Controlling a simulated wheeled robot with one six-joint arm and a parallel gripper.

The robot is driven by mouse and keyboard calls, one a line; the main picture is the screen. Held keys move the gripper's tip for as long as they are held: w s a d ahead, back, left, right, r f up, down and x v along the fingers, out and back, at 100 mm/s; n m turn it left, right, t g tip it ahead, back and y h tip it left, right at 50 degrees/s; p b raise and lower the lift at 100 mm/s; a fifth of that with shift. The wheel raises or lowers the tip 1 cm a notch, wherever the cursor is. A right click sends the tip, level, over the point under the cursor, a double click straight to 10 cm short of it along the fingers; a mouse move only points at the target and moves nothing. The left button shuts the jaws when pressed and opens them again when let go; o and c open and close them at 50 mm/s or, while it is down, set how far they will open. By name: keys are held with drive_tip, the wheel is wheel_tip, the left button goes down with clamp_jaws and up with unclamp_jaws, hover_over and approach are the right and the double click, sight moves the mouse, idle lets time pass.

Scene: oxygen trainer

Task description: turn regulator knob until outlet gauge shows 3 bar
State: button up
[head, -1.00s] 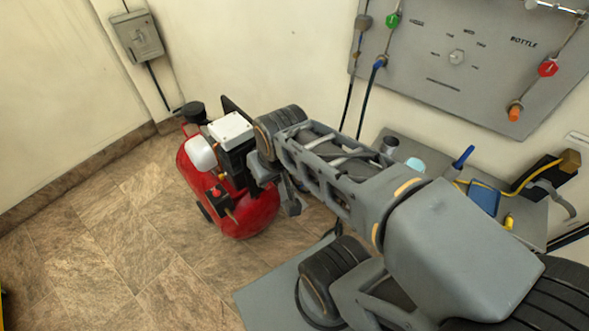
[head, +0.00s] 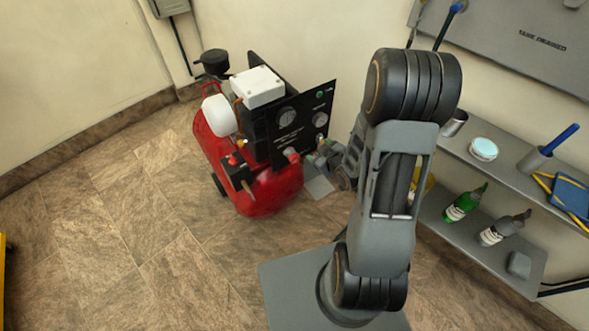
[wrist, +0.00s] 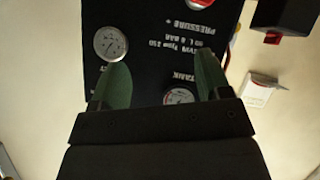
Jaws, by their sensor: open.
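The compressor's black panel (head: 307,127) faces my arm. In the wrist view the panel (wrist: 150,25) appears upside down with white lettering. A red knob (wrist: 199,3) shows at the top edge by the word "PRESSURE +"; it also shows low on the panel in the head view (head: 291,154). One round gauge (wrist: 111,43) is near the left finger; its needle is too small to read. A second gauge (wrist: 180,97), by the word "TANK", is partly hidden by the gripper body. My gripper (wrist: 163,78) is open and empty, its green-padded fingers pointing toward the panel.
The red compressor tank (head: 268,190) stands on the tiled floor by the wall. A shelf (head: 505,165) at right holds a white-lidded jar (head: 484,149), with a green bottle (head: 465,203) and a grey bottle (head: 504,228) below. Open floor lies at left.

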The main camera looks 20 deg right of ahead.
sight(296, 160)
drive_tip(key=s+a+f+m+t+y+b, duration=0.1)
drive_tip(key=s+f+t+y+b, duration=0.15)
drive_tip(key=f, duration=0.25)
drive_tip(key=s+a+f+t+y+b, duration=0.1)
drive_tip(key=s+f+t+b, duration=0.25)
drive_tip(key=f, duration=0.25)
drive_tip(key=shift+g, duration=0.4)
drive_tip(key=b+x, duration=0.8)
drive_tip(key=b, duration=0.4)
drive_tip(key=shift+w+a, duration=0.1)
drive_tip(key=shift+w, duration=0.2)
drive_tip(key=shift+r+x, duration=0.1)
drive_tip(key=shift+x, duration=1.25)
drive_tip(key=shift+r+x, duration=0.15)
drive_tip(key=shift+x, duration=1.2)
drive_tip(key=c, duration=0.9)
